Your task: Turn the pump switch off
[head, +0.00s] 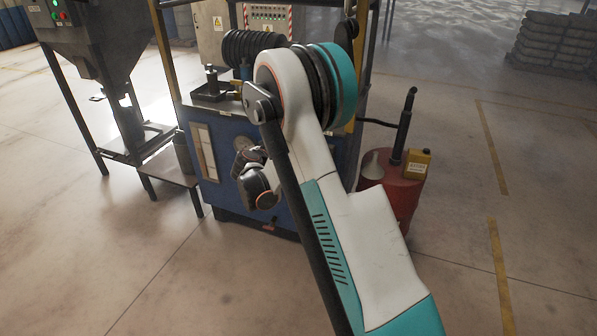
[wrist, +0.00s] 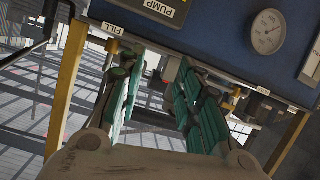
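A yellow-edged label reading PUMP (wrist: 166,7) sits at the top of the wrist view on a blue panel (wrist: 215,35). No switch shows clearly beside it; the area above is cut off by the frame edge. The fingers cannot be made out there.
A small FILL label (wrist: 115,28) and a round gauge (wrist: 267,32) are on the panel. Yellow posts (wrist: 68,85) flank it. A red drum (head: 398,190) with a yellow can (head: 416,164) stands right of the machine; a metal stand (head: 160,165) is left. Front floor is clear.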

